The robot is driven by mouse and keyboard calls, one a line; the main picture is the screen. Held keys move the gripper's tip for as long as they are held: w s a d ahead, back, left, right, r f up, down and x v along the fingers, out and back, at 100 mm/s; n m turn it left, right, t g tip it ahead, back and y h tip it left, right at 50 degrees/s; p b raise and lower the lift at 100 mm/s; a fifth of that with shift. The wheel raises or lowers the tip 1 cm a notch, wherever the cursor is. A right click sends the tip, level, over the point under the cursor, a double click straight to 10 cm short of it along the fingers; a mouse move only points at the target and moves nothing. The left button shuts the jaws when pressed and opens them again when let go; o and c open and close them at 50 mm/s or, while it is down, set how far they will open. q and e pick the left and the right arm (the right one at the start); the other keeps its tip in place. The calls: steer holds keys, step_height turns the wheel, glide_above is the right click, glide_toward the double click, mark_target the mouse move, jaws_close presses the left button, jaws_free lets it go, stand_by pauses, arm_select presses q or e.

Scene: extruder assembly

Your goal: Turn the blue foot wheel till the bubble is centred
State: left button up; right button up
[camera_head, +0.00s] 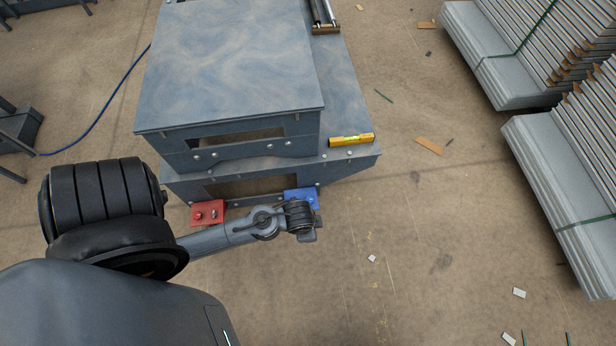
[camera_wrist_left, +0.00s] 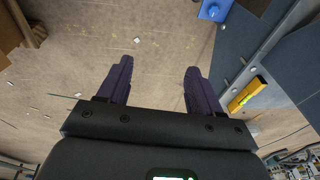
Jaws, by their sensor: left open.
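The blue foot piece (camera_head: 301,196) sits low at the front right corner of the grey machine, partly behind my left wrist. In the left wrist view the blue foot with a round knob (camera_wrist_left: 213,11) shows at the top edge. A yellow spirit level (camera_head: 351,140) lies on the machine's lower ledge and also shows in the left wrist view (camera_wrist_left: 246,96). Its vial looks green; the bubble's place is too small to tell. My left gripper (camera_wrist_left: 158,70) is open and empty, apart from the blue foot. My right gripper is out of view.
A red foot piece (camera_head: 207,212) sits at the machine's front left, close to my left arm. The grey machine (camera_head: 230,75) fills the middle. Stacked panels (camera_head: 565,180) stand at the right. The floor between has small scraps and is otherwise free.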

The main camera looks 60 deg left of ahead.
arm_select(q)
steer(key=w+a+f+m+g+b, duration=0.1)
steer(key=a+f+b, duration=0.3)
steer(key=f, duration=0.9)
steer(key=n+g+b, duration=0.1)
steer(key=b, duration=1.1)
glide_above(309, 200)
steer(key=shift+h, duration=0.3)
step_height(309, 200, down, 20)
steer(key=shift+f, duration=0.15)
steer(key=shift+w+b, duration=0.2)
steer(key=shift+b, duration=0.1)
steer(key=shift+s+f+b, duration=0.15)
steer(key=shift+f+b, duration=0.4)
steer(key=shift+f, duration=0.1)
step_height(309, 200, down, 6)
steer(key=b, duration=0.7)
steer(key=shift+f, duration=0.2)
steer(key=shift+r, duration=0.1)
